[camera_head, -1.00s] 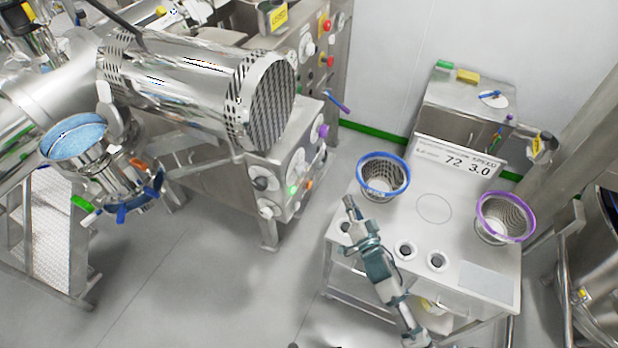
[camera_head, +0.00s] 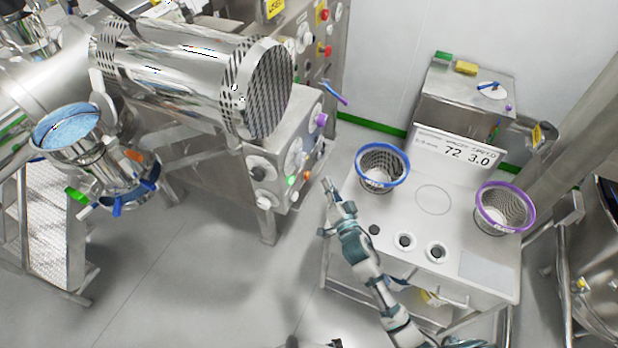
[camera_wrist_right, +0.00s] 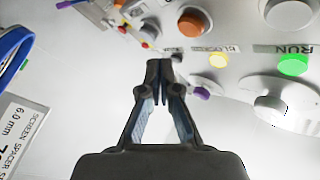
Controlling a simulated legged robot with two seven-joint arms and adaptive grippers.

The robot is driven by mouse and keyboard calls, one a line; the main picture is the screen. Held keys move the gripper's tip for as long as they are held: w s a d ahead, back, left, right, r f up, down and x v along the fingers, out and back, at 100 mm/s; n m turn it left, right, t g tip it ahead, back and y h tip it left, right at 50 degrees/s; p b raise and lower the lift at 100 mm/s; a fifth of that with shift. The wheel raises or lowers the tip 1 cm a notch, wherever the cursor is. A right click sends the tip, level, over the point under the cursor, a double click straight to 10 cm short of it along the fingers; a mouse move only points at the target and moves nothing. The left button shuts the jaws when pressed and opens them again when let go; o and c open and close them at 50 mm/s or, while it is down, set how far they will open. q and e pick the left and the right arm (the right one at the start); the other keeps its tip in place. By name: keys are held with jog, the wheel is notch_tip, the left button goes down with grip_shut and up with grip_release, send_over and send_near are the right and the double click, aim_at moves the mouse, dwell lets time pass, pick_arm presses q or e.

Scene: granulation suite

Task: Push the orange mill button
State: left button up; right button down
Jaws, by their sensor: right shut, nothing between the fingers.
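The orange mill button (camera_head: 307,175) is on the lower side panel of the steel mill (camera_head: 290,150), next to a green button (camera_head: 291,181). My right gripper (camera_head: 327,184) is just right of the orange button in the head view, apart from it in the picture. In the right wrist view the orange button (camera_wrist_right: 193,20) is large, near the top, on a round pale mount. There my right gripper (camera_wrist_right: 159,72) is shut and empty, its tips below and left of the button. I cannot identify my left gripper in any view.
A white table (camera_head: 433,225) at right holds a blue-rimmed screen basket (camera_head: 383,148) and a purple-rimmed one (camera_head: 505,188). A display sign (camera_head: 462,150) stands behind them. A green button (camera_wrist_right: 292,64) labelled RUN shows in the wrist view. Floor left of the table is clear.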

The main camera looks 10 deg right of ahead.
aim_at(307, 175)
jog(key=shift+w+a, duration=0.4)
jog(key=shift+a, duration=0.2)
jog(key=shift+w+a, duration=0.35)
jog(key=shift+a, duration=0.3)
dwell(0.6)
jog(key=shift+w+a+r, duration=0.1)
jog(key=shift+w+a, duration=0.1)
jog(key=shift+a, duration=0.05)
jog(key=shift+w+a, duration=0.3)
jog(key=shift+a, duration=0.1)
dwell(0.8)
jog(key=shift+s+d, duration=0.1)
jog(key=shift+d, duration=0.05)
jog(key=shift+s+d+p, duration=0.35)
jog(key=shift+s+d, duration=0.1)
jog(key=shift+d, duration=0.15)
